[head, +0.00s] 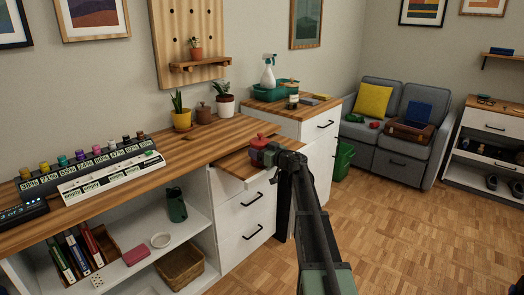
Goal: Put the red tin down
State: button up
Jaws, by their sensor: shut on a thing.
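The red tin (259,143) is in the head view, near the right end of the wooden desk (225,132). My gripper (270,151) is shut on the tin from its right side and hides part of it. The tin looks upright, over a small wooden surface (236,168) that juts out at the desk's front, above the drawers. I cannot tell whether the tin's base touches this surface.
Potted plants (182,114) stand at the back of the desk. A display rack with several small jars (97,160) is at the left. A side cabinet (303,118) holds a spray bottle (268,75) and tray. Bare wood lies left of the tin.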

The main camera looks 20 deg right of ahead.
jog(key=shift+w+d, duration=0.3)
jog(key=shift+d, duration=0.3)
jog(key=shift+s+a+f, duration=0.1)
jog(key=shift+a, duration=0.05)
jog(key=shift+f+b, duration=0.25)
jog(key=shift+b, duration=0.1)
jog(key=o, duration=1.1)
jog(key=shift+r, duration=0.1)
jog(key=shift+r+p, duration=0.3)
jog(key=shift+p, duration=0.1)
jog(key=v, duration=1.2)
jog(key=shift+f, duration=0.15)
